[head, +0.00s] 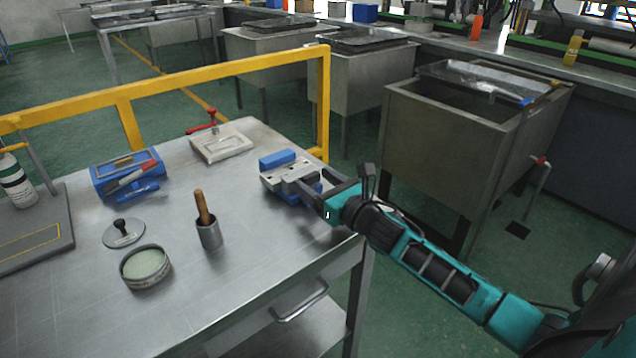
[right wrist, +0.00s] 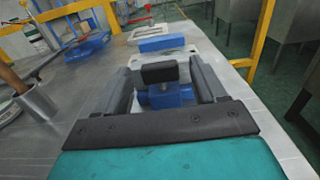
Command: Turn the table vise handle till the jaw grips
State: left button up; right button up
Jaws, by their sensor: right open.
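The table vise (head: 288,174), blue with grey metal jaws, sits at the right edge of the metal table. It also shows ahead in the right wrist view (right wrist: 172,96). My right gripper (head: 326,186) is at the vise's near right end, its fingers open. In the right wrist view the fingers (right wrist: 160,68) stand on either side of a dark block on a short metal shaft, seemingly the vise handle (right wrist: 159,73). Gaps show on both sides of it. In the head view my gripper largely hides the handle. The jaw gap is hard to make out. My left gripper is not in view.
On the metal table (head: 215,285) are a wooden-handled tool in a metal cup (head: 209,234), a round tin (head: 145,267), a blue tray (head: 127,172) and a pale frame with a red clamp (head: 222,145). A yellow rail (head: 225,78) runs behind. A steel tank (head: 440,145) stands right.

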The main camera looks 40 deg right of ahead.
jog(key=shift+c, duration=0.3)
jog(key=c, duration=1)
jog(key=shift+a+f+m+h+b, duration=0.1)
jog(key=shift+a+m+h+b, duration=0.1)
jog(key=shift+m+h, duration=0.5)
jog(key=shift+a+m+h+b, duration=0.2)
jog(key=shift+m+h, duration=0.2)
jog(key=shift+h, duration=0.6)
jog(key=shift+a+m+g+h+b, duration=0.15)
jog(key=shift+m+g+h+b, duration=0.35)
jog(key=shift+m+h, duration=1)
jog(key=o, duration=1.1)
jog(key=shift+n+h, duration=0.3)
jog(key=shift+c, duration=0.2)
jog(key=v, duration=1.1)
jog(key=shift+s+a, duration=0.1)
jog(key=shift+s, duration=0.3)
jog(key=shift+s+a, duration=0.15)
jog(key=shift+s, duration=0.3)
